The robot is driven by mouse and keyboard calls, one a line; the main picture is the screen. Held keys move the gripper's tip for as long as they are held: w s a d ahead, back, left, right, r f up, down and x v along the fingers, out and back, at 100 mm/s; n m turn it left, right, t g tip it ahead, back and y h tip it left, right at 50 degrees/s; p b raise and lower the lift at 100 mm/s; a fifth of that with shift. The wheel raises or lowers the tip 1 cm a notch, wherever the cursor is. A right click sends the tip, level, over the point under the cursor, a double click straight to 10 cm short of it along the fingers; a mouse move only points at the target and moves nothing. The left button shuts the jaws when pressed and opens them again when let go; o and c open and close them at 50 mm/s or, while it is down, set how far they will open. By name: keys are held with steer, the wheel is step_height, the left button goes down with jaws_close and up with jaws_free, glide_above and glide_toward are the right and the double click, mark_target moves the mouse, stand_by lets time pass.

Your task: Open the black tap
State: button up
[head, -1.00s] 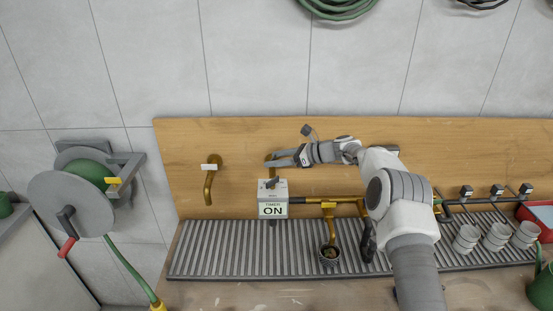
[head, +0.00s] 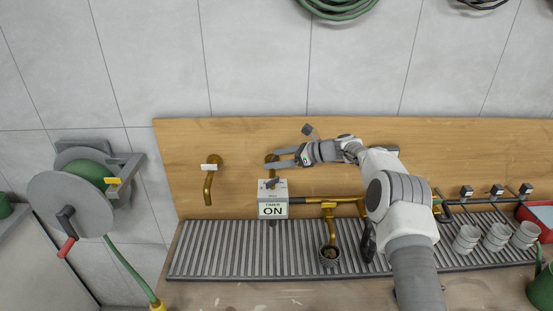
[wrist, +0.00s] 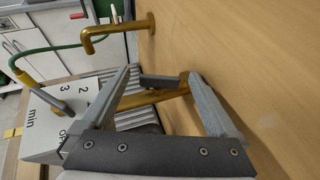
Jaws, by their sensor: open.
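The black tap shows in the wrist view as a dark lever (wrist: 160,82) on a brass pipe (wrist: 155,98) that comes out of the wooden board. In the head view, the brass body of this tap (head: 270,172) stands above the timer box, and my gripper partly hides it. My gripper (head: 269,158) is open. Its two fingers (wrist: 161,76) lie on either side of the lever and pipe. Whether a finger touches the lever, I cannot tell.
A white timer box (head: 272,198) reading ON sits just below my gripper. Another brass tap (head: 209,182) with a white tag is to the left. A hose reel (head: 75,200) stands further left.

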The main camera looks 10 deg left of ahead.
steer(key=b+v, duration=0.2)
steer(key=v, duration=1.5)
steer(key=shift+b, duration=0.4)
steer(key=shift+c, duration=0.2)
